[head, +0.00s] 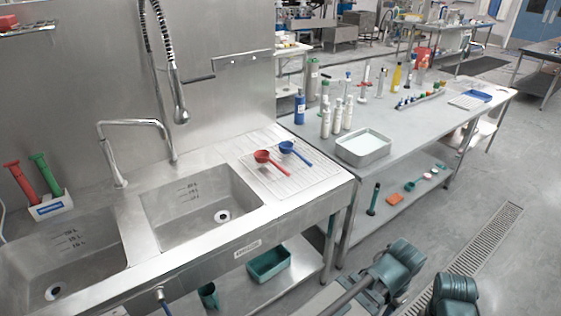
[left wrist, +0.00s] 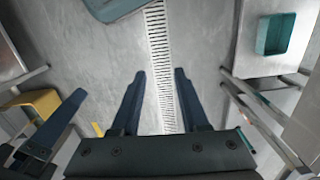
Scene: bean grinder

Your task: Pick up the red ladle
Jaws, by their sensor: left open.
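The red ladle (head: 262,156) lies on the wire drying rack (head: 252,178) at the right end of the sink counter, its handle pointing to the lower right. A blue ladle (head: 287,147) lies just behind and right of it. My left gripper (left wrist: 159,73) is open and empty over the floor in the left wrist view, away from the ladle. Neither gripper's fingers can be made out in the head view. Dark fingers at the left wrist view's left edge seem to be my right gripper, partly cut off.
Two sink basins (head: 203,213) lie left of the rack, with a faucet (head: 139,135) and a hanging spray hose (head: 180,108). A side table with bottles (head: 337,117) and a tray (head: 363,149) stands to the right. A teal bin (head: 268,265) sits on the lower shelf.

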